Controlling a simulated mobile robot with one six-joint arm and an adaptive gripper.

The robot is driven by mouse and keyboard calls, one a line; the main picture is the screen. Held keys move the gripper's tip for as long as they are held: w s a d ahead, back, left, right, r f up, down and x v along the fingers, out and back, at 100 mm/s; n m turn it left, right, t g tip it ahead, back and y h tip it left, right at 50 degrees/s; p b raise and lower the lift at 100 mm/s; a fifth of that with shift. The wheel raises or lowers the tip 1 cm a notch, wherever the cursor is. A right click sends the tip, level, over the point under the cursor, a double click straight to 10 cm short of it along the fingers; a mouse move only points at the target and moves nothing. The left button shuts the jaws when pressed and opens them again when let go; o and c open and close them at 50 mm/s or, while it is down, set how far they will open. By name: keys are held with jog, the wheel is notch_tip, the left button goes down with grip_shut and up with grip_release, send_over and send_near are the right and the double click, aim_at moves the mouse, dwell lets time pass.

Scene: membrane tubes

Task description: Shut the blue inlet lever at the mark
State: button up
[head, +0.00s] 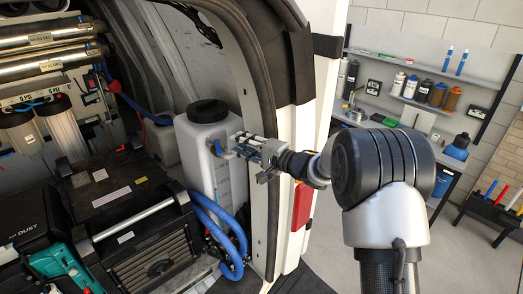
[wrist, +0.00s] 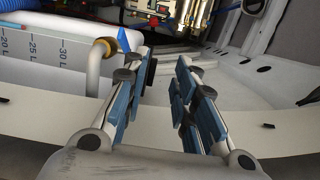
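A small blue lever-like piece (head: 217,147) stands at the upper front of the white tank (head: 208,172) in the head view. A blue piece (wrist: 123,39) beside a brass fitting (wrist: 103,47) shows at upper left in the wrist view, close to my left finger; I cannot tell if it is the same lever. My gripper (head: 243,145) is in front of the tank's right side, its fingers pointing left. In the wrist view my gripper (wrist: 164,60) is open, with nothing between the blue-padded fingers. I cannot make out the mark.
The tank has a black cap (head: 208,110) and a litre scale (wrist: 45,48). Blue hoses (head: 225,235) loop below it. The van door frame (head: 262,190) stands close beneath my gripper. A black case (head: 115,190) is left of the tank. A bench and shelves (head: 425,105) are at right.

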jog(key=v, duration=0.6)
jog(key=shift+d+f, duration=0.25)
jog(key=shift+d, duration=0.35)
jog(key=shift+w, duration=0.1)
jog(key=shift+c, duration=0.5)
